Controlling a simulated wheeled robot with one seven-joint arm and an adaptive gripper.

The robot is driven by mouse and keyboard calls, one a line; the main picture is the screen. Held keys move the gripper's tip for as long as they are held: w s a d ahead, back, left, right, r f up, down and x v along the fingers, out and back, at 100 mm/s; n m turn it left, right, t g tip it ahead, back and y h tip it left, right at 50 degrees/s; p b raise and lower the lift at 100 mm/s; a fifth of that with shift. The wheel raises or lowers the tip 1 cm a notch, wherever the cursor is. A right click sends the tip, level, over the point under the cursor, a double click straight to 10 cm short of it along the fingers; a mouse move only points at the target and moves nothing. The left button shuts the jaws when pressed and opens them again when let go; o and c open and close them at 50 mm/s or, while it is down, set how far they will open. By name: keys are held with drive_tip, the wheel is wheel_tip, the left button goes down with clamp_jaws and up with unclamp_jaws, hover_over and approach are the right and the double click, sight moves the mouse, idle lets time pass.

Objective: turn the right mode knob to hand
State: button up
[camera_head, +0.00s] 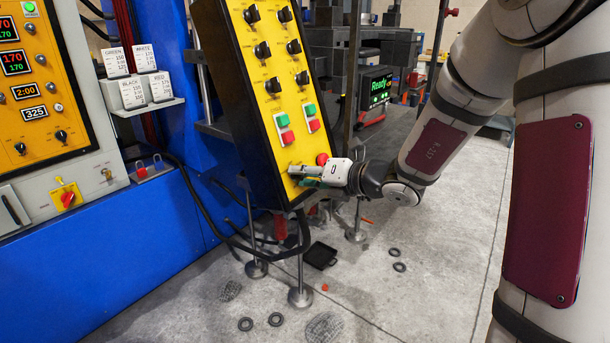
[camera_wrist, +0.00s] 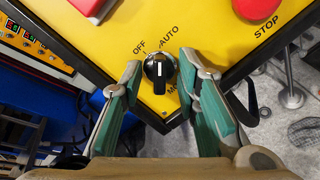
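The mode knob (camera_wrist: 158,68) is black with a short white line, on the lower corner of the yellow panel (camera_wrist: 200,30). Its line runs nearly up and down in the wrist view. OFF and AUTO are printed above it; a third label at its lower right is mostly hidden by a finger. My gripper (camera_wrist: 161,64) is open, with one green-padded finger on each side of the knob and a visible gap to it.
A red stop button (camera_head: 322,159) sits close above my gripper. Green and red push buttons (camera_head: 283,121) and several black knobs (camera_head: 262,50) are higher on the panel. Blue machine body (camera_head: 110,225) stands left. Rings and a black tray (camera_head: 320,256) lie on the floor.

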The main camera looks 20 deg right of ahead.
clamp_jaws()
drive_tip(key=shift+n+b, duration=0.4)
drive_tip(key=n+b, duration=0.8)
drive_tip(key=n, duration=0.1)
drive_tip(key=n+y+b, duration=0.1)
drive_tip(key=n+b, duration=0.7)
drive_tip(key=n, duration=0.1)
drive_tip(key=shift+d+g, duration=0.15)
drive_tip(key=shift+g, duration=0.25)
